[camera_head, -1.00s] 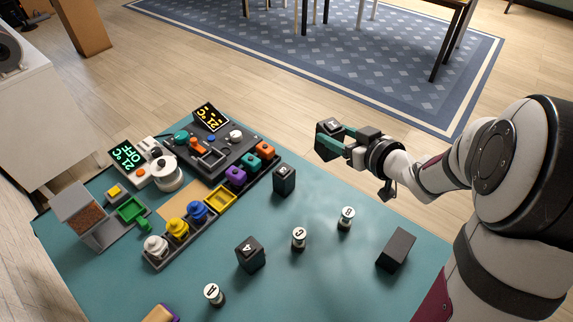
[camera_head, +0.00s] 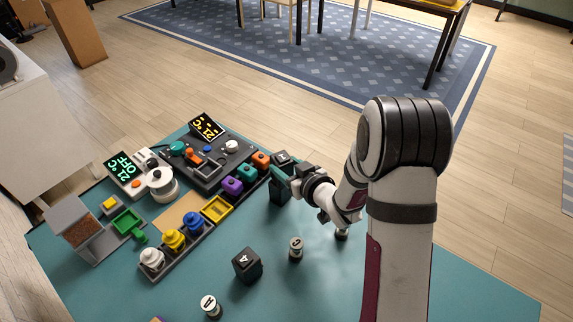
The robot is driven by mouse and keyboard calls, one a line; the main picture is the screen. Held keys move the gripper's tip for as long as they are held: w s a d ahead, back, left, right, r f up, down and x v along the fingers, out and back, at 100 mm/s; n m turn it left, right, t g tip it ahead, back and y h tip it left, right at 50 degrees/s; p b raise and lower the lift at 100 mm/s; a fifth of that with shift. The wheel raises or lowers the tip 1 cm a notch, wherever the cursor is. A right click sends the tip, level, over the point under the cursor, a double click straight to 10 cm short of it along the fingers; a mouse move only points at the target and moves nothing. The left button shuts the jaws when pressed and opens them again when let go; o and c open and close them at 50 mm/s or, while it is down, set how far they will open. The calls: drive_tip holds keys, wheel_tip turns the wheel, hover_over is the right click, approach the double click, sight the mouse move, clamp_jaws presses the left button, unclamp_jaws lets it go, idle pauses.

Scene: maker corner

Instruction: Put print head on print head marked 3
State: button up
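A dark block-shaped print head (camera_head: 281,157) is between the green-tipped fingers of my gripper (camera_head: 284,174). It is right above a second dark print head (camera_head: 278,193) on the table, near the right end of the dark rack. They look stacked, but I cannot tell whether they touch. The lower one's marking is hidden by my gripper. Another dark print head, its top seemingly marked 4 (camera_head: 247,265), stands apart at front centre.
White-topped lettered pegs (camera_head: 296,248) (camera_head: 210,306) stand on the teal table (camera_head: 330,290); another is partly behind my arm. A rack (camera_head: 186,257) with coloured pieces, a dark control station (camera_head: 205,165) and a white unit with a display (camera_head: 140,175) lie left.

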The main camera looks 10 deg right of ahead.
drive_tip(key=o, duration=0.5)
drive_tip(key=shift+c, duration=0.2)
drive_tip(key=shift+s+r, duration=0.1)
drive_tip(key=shift+r, duration=0.15)
drive_tip(key=s+d+r+m+g+h, duration=0.25)
drive_tip(key=s+d, duration=0.25)
drive_tip(key=s, duration=0.3)
drive_tip(key=s+d+r+m+g+h, duration=0.2)
drive_tip(key=s+d+r+m+h, duration=0.15)
drive_tip(key=s+d, duration=0.35)
drive_tip(key=s+a+r+m+g+y, duration=0.1)
drive_tip(key=s+a+g, duration=0.3)
drive_tip(key=s, duration=0.7)
drive_tip(key=s+a+r+m+g+y, duration=0.1)
drive_tip(key=s+a+m+g, duration=0.2)
drive_tip(key=s+a, duration=0.5)
drive_tip(key=s+g, duration=0.1)
drive_tip(key=s, duration=0.1)
drive_tip(key=shift+s+a+r+y, duration=0.15)
drive_tip(key=shift+s+a+y, duration=0.05)
drive_tip(key=shift+s+y, duration=0.2)
